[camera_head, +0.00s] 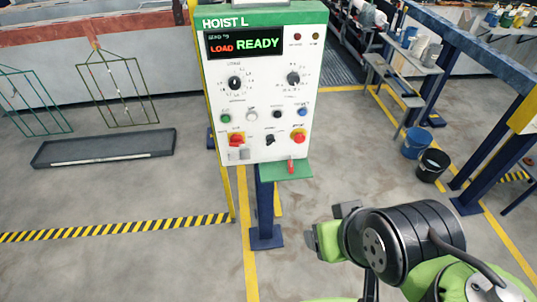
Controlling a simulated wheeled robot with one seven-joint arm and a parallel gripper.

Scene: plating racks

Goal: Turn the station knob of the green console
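The green console (262,20) is a white panel with a green frame, headed HOIST L, on a blue post. Its display (244,43) reads LOAD in red and READY in green. Two black dial knobs show: a left knob (235,83) and a right knob (293,78), each ringed by small marks. The lettering is too small to tell surely which is the station knob. My gripper (330,225) is at the lower right, below and apart from the console. The arm partly hides it, and its finger opening is unclear.
Lower on the panel are several buttons, two red switches (236,139) (299,136) and a black switch (270,140). A green shelf (286,171) juts below. Buckets (432,164) and blue frames stand right. Floor before the post is clear.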

